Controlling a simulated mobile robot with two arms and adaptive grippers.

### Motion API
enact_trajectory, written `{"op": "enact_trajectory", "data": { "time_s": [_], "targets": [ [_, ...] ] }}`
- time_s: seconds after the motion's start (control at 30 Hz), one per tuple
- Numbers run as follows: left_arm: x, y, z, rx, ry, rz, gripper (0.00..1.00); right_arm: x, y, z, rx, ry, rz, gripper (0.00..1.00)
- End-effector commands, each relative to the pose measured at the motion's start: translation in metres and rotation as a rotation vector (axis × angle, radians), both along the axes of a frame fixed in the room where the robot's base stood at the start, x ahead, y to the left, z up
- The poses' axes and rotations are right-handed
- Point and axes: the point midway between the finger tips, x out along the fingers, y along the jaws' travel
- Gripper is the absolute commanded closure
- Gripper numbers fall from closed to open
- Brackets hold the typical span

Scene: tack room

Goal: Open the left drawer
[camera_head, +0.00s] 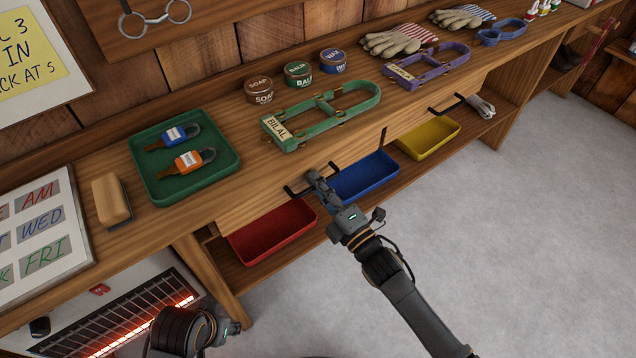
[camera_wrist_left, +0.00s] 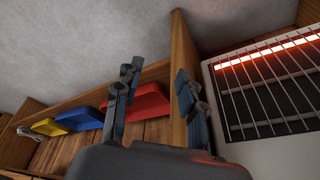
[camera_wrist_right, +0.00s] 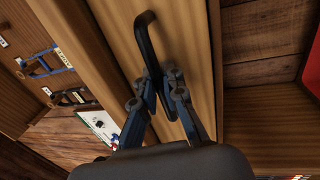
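The left drawer (camera_head: 262,203) is in the wooden bench front, with a black bar handle (camera_head: 297,191). It looks flush or nearly flush; I cannot tell of a small gap. My right gripper (camera_head: 318,178) is at the right part of this handle. In the right wrist view the handle (camera_wrist_right: 147,35) runs down between the fingertips of my right gripper (camera_wrist_right: 162,82), which look closed around its lower end. My left gripper (camera_wrist_left: 157,78) is open and empty, low near the bench leg and heater. Its fingertips are hard to make out in the head view.
Red (camera_head: 272,232), blue (camera_head: 364,176) and yellow (camera_head: 428,138) bins sit on the shelf below. A second black handle (camera_head: 446,104) is farther right. A green tray (camera_head: 184,158) with padlocks lies on the bench top. A glowing heater (camera_head: 130,325) stands lower left. The right floor is clear.

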Motion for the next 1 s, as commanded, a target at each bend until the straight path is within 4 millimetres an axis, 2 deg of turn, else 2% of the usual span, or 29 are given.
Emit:
{"op": "enact_trajectory", "data": {
  "time_s": [0.3,0.47,0.63,0.8,1.0],
  "targets": [
    [0.002,0.000,-0.002,0.001,-0.002,-0.002,0.60,-0.006,-0.004,-0.001,-0.002,0.003,0.000,1.00],
    [0.003,0.000,-0.031,0.004,0.018,-0.007,0.60,-0.021,-0.015,0.000,-0.002,0.006,-0.002,1.00],
    [-0.002,0.000,-0.069,0.005,0.040,-0.009,0.60,-0.048,-0.035,0.000,-0.003,0.009,-0.002,1.00],
    [-0.013,0.001,-0.108,0.006,0.062,-0.012,0.60,-0.079,-0.057,0.000,-0.004,0.009,-0.002,1.00],
    [-0.030,0.003,-0.142,0.008,0.082,-0.016,0.60,-0.114,-0.083,-0.001,-0.005,0.009,-0.001,1.00]
  ]
}}
